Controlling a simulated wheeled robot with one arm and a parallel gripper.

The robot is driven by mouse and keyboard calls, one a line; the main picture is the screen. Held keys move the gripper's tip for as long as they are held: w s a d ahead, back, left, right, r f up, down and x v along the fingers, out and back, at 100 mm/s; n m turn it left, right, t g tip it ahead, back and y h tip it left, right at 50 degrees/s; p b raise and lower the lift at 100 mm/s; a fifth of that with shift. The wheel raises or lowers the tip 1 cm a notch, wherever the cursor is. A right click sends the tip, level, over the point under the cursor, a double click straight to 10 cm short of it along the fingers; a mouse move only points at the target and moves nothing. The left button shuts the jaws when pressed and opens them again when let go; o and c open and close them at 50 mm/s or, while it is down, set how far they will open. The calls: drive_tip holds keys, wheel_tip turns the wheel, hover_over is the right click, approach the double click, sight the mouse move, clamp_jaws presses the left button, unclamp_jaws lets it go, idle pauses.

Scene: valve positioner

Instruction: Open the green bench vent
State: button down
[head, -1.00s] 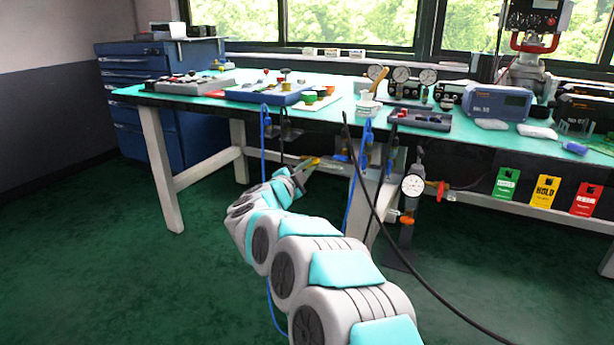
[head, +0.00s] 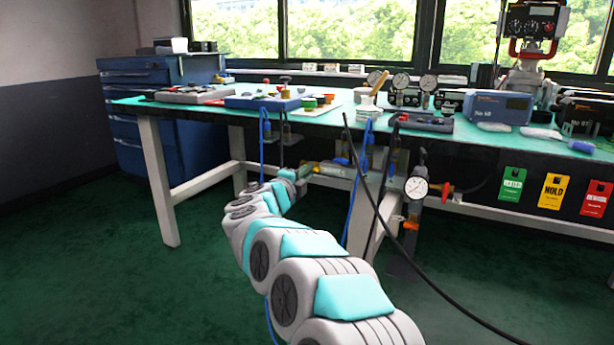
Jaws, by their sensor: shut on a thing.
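The jaws are small and partly hidden by my wrist, so the exact grip and the turn of the vent's handle cannot be told. My arm reaches from the lower right up to it.
A round gauge (head: 416,187) with a red handle stands right of the vent. Blue hoses (head: 357,190) and a black cable (head: 378,220) hang close by. The bench top (head: 220,112) overhangs, and a bench leg (head: 158,180) stands left. The green floor at left is clear.

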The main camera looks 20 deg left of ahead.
drive_tip(key=shift+f, duration=0.15)
drive_tip(key=c, duration=0.9)
unclamp_jaws()
drive_tip(key=shift+s+a, duration=0.15)
drive_tip(key=shift+s, duration=1.8)
drive_tip(key=shift+s+a, duration=0.15)
drive_tip(key=shift+s, duration=1.8)
